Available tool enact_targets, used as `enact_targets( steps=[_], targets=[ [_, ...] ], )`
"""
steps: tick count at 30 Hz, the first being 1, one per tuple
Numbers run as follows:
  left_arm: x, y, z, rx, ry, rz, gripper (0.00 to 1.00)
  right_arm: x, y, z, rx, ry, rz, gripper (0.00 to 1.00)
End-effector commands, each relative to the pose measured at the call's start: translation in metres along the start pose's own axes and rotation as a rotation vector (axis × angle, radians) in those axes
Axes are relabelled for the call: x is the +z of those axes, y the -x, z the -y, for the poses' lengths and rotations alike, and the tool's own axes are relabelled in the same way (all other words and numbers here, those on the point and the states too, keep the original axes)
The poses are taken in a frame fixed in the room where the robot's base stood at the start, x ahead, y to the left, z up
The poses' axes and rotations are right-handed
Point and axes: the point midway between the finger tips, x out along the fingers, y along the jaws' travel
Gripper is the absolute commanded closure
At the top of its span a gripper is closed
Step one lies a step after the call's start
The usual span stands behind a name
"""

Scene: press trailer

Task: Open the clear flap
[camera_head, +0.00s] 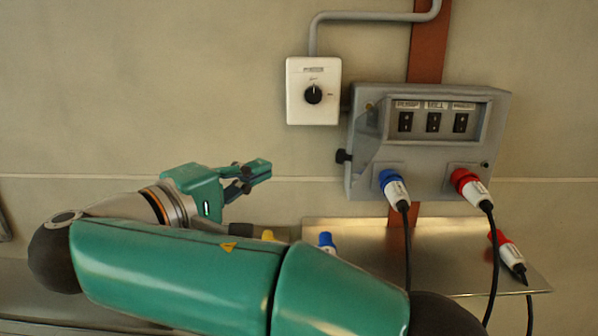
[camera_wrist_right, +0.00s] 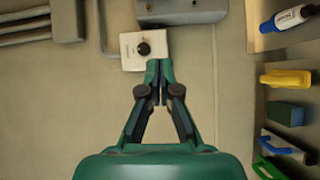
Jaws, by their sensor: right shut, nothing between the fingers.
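The grey power box (camera_head: 428,160) is on the wall right of centre, with a recessed row of dark switches (camera_head: 433,122) at its upper front. I cannot clearly make out the clear flap over these switches or tell its angle. A dark knob (camera_head: 343,156) sticks out of the box's left side. My right gripper (camera_head: 262,170) is shut and empty, left of the box and apart from it, pointing right. Its closed fingertips also show in the right wrist view (camera_wrist_right: 160,68). My left gripper is not in view.
A white box with a rotary knob (camera_head: 313,92) hangs left of the power box. A blue plug (camera_head: 393,187) and a red plug (camera_head: 470,186) with hanging cables sit at its bottom. A metal shelf (camera_head: 450,262) below holds a loose red-and-white plug (camera_head: 508,252). Wall space around the gripper is clear.

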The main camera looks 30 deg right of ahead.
Motion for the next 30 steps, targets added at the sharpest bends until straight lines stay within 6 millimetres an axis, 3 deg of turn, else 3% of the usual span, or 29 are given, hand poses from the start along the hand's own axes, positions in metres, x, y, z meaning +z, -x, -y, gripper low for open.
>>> enact_targets(
  steps=[5,17,24,30],
  targets=[
    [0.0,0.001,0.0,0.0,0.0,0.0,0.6,0.002,-0.019,-0.002,0.003,-0.004,0.009,1.0],
    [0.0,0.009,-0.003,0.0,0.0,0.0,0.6,0.003,-0.098,-0.002,0.002,-0.002,0.009,1.0],
    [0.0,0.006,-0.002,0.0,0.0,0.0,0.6,0.033,-0.105,-0.001,0.002,-0.003,0.004,1.0],
    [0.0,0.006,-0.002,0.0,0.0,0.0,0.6,0.041,-0.107,-0.001,0.002,-0.001,0.004,1.0]
  ],
)
